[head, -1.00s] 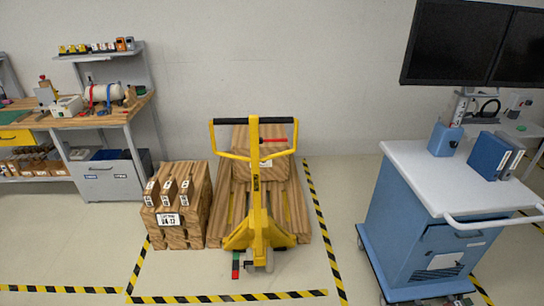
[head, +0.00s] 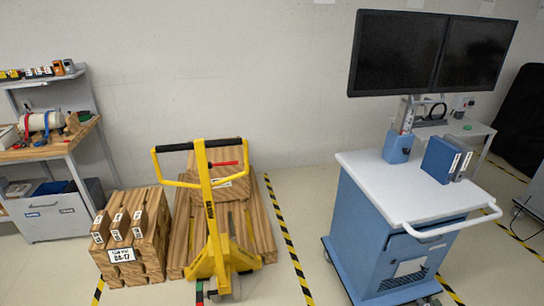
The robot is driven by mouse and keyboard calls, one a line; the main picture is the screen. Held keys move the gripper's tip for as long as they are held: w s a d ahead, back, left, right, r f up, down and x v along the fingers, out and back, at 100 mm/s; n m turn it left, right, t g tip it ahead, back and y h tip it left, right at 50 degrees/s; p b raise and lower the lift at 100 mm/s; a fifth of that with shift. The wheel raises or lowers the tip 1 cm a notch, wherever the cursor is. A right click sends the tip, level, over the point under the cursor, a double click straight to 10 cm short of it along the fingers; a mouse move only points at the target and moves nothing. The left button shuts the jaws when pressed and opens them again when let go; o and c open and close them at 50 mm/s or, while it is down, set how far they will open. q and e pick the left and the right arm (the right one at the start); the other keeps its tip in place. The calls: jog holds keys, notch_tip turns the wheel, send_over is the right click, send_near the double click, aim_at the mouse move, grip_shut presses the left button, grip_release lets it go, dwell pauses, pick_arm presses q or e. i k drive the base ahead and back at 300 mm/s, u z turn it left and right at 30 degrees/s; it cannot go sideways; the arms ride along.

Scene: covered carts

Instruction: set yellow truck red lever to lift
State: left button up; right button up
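The yellow pallet truck (head: 213,215) stands left of the middle in the head view, its forks among wooden pallets and a crate. Its yellow loop handle has a black grip bar (head: 176,148) on top. The red lever (head: 225,163) sticks out to the right of the handle column, just under the grip bar, and lies about level. Its setting marks are too small to read. Neither of my grippers shows in the head view.
A stack of wooden blocks (head: 132,235) stands left of the truck. A blue cart with a white top (head: 399,187) and two dark monitors (head: 397,55) stand to the right. Striped floor tape (head: 289,240) runs between. A workbench (head: 45,150) is at the left; the floor between truck and cart is clear.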

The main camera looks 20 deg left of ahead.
aim_at(226, 164)
jog(key=z, duration=0.3)
jog(key=i, duration=0.85)
jog(key=u, duration=0.05)
